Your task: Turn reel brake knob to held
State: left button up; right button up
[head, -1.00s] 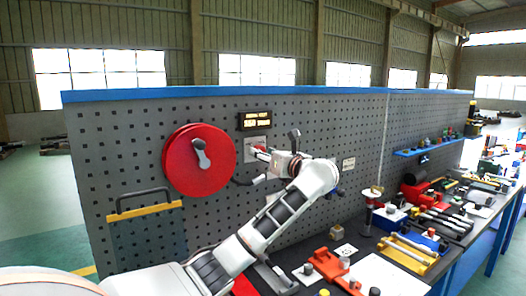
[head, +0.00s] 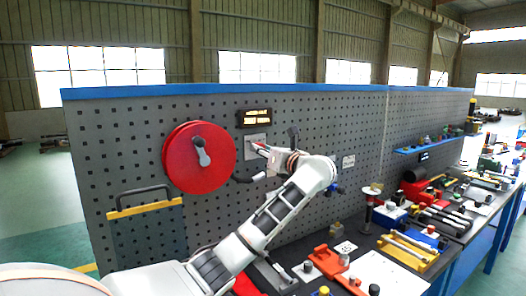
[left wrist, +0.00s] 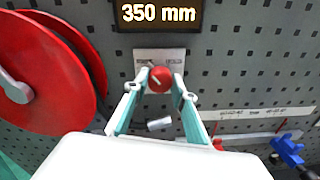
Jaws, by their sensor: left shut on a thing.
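The red brake knob (left wrist: 159,79) sits on a light grey plate (left wrist: 158,57) on the pegboard wall. The plate also shows in the head view (head: 255,140), where my gripper and wrist partly cover the knob. My left gripper (left wrist: 157,88) has its teal fingers on either side of the knob and is shut on it. In the head view the left gripper (head: 262,149) reaches the plate from the right. The knob's pointer and the plate's markings are too small to read. My right gripper is not in view.
A red reel (head: 199,160) with a grey crank hangs left of the plate. A display (head: 255,118) above the plate reads 350 mm in the wrist view. A dark handle (head: 246,179) juts out below the plate. Tools crowd the bench (head: 385,275) at right.

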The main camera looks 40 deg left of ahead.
pick_arm(q)
jog(key=shift+w+m+g, duration=0.1)
jog(key=shift+m+g, duration=0.3)
jog(key=shift+m, duration=8.1)
jog(key=o, duration=1.1)
jog(key=shift+d, duration=0.1)
